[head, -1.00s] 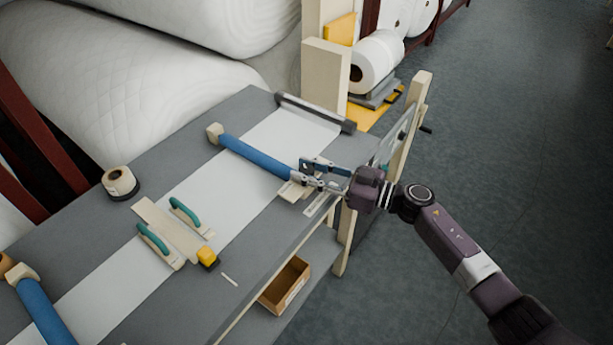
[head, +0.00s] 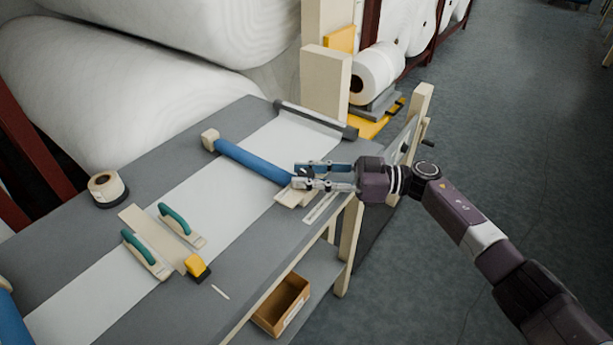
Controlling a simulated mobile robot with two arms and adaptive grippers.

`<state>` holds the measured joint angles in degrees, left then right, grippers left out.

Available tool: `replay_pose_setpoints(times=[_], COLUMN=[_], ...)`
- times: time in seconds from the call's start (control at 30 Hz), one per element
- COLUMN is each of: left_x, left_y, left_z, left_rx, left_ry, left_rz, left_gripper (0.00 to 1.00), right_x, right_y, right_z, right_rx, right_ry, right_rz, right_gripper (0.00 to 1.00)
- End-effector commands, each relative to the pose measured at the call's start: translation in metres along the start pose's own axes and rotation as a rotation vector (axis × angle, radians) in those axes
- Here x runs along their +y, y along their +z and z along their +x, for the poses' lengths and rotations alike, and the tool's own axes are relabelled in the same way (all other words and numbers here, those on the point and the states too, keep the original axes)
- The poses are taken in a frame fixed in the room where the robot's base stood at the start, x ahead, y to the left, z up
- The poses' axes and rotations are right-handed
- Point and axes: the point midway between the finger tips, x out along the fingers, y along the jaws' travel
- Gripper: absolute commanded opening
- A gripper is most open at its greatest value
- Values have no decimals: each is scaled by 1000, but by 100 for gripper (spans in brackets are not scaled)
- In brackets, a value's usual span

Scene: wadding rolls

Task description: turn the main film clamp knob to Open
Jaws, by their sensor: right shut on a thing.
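The main film clamp is the blue roller bar (head: 250,161) lying across the white film strip on the grey table. Its left end sits in a cream block (head: 210,139). At its right end is a cream mount (head: 294,197) with a small dark knob (head: 304,173), mostly hidden by my fingers. My right gripper (head: 300,177) reaches in from the right and is shut on the knob at that end. The knob's marking cannot be read from here. My left gripper is not in view.
Two teal-handled tools (head: 180,225) and a yellow block (head: 197,267) lie on the table, with a tape roll (head: 107,188) at left. A second blue bar (head: 12,318) is at lower left. A cardboard box (head: 281,304) sits on the lower shelf. Cream posts (head: 413,118) stand at the right edge.

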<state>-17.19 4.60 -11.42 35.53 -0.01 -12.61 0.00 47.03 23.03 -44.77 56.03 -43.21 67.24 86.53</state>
Motion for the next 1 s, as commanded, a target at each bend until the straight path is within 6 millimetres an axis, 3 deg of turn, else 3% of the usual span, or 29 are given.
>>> replay_pose_setpoints(times=[0.17, 0.2, 0.33, 0.67, 0.77, 1.0], left_x=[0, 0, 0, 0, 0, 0], left_y=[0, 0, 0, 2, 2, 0], left_z=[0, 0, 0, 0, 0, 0], left_rx=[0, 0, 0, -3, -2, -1], left_ry=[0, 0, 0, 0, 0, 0], left_rz=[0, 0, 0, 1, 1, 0], left_gripper=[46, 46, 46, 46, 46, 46], right_x=[0, 0, 0, 0, 1, 1], right_y=[1, 1, 1, 1, 1, 1], right_z=[0, 0, 0, -3, -14, -63], right_rx=[-1, -1, -1, -1, -2, -3], right_ry=[2, 2, 1, 2, 4, 5], right_rz=[2, 2, 2, 1, 1, 2], right_gripper=[3, 31, 46, 46, 46, 46])
